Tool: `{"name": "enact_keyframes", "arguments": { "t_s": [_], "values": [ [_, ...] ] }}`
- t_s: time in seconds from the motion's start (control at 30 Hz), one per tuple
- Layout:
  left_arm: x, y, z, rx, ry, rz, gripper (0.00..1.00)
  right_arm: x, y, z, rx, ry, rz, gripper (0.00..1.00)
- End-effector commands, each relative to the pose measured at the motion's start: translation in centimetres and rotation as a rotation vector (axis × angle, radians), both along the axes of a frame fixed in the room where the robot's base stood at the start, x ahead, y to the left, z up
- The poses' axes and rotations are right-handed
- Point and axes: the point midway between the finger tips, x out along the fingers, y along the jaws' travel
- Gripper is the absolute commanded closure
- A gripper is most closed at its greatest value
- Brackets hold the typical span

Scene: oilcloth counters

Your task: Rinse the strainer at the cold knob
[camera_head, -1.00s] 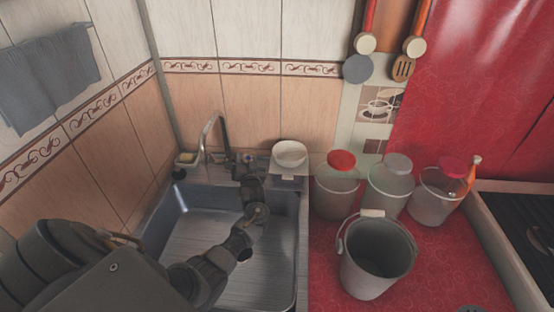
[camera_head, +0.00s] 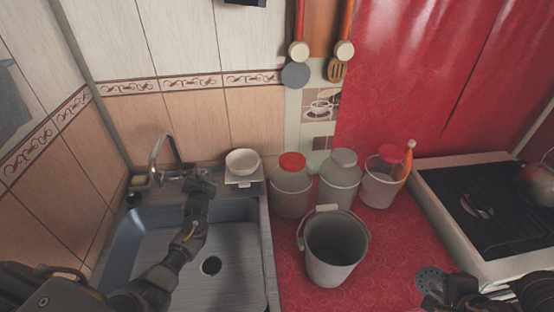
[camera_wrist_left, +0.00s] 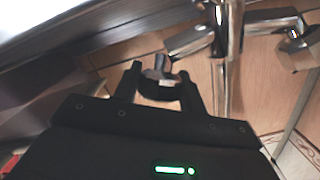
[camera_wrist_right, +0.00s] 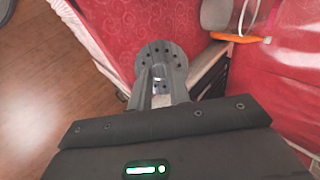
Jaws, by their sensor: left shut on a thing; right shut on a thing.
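The strainer (camera_head: 430,278) is a grey perforated disc at the lower right of the head view, over the red counter's front. It also shows in the right wrist view (camera_wrist_right: 161,58). My right gripper (camera_head: 452,290) is shut on it, with the disc beyond its fingertips (camera_wrist_right: 160,90). My left gripper (camera_head: 200,180) reaches across the sink to the tap (camera_head: 165,150). In the left wrist view its fingers (camera_wrist_left: 160,85) are closed around a small metal knob (camera_wrist_left: 158,70) beside the tap's chrome pipes (camera_wrist_left: 228,60). The knob's colour mark is hidden. No water stream shows.
The empty sink (camera_head: 235,265) lies left of the red counter (camera_head: 285,285). A grey bucket (camera_head: 333,265) stands between sink and strainer, with several lidded jars behind. A white bowl (camera_head: 242,160) sits behind the sink. The stove (camera_head: 470,200) is at the right.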

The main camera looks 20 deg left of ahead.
Motion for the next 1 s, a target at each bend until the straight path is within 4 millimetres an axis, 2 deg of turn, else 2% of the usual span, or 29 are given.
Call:
{"name": "enact_keyframes", "arguments": {
  "t_s": [0.03,0.17,0.2,0.57,0.67,1.0],
  "values": [
    [0.0,0.1,0.1,0.003,-0.002,0.002,0.56,0.0,0.0,0.0,0.000,0.000,0.000,1.00],
    [0.0,0.0,0.1,0.002,-0.002,0.001,0.39,0.0,0.0,0.0,0.000,0.000,-0.001,1.00],
    [0.1,0.0,0.1,0.002,-0.002,0.001,0.38,0.0,0.0,0.0,0.000,0.000,-0.001,1.00],
    [-0.5,-0.5,0.0,0.001,-0.002,-0.001,0.38,0.0,-0.1,-0.1,0.000,0.000,-0.001,1.00],
    [-1.6,-1.1,0.0,0.000,0.000,-0.001,0.38,0.0,-0.1,-0.4,0.000,0.000,-0.001,1.00],
    [-7.4,-4.6,0.6,-0.001,-0.001,-0.001,0.38,0.0,0.0,-1.8,0.000,0.000,-0.001,1.00]
  ]
}}
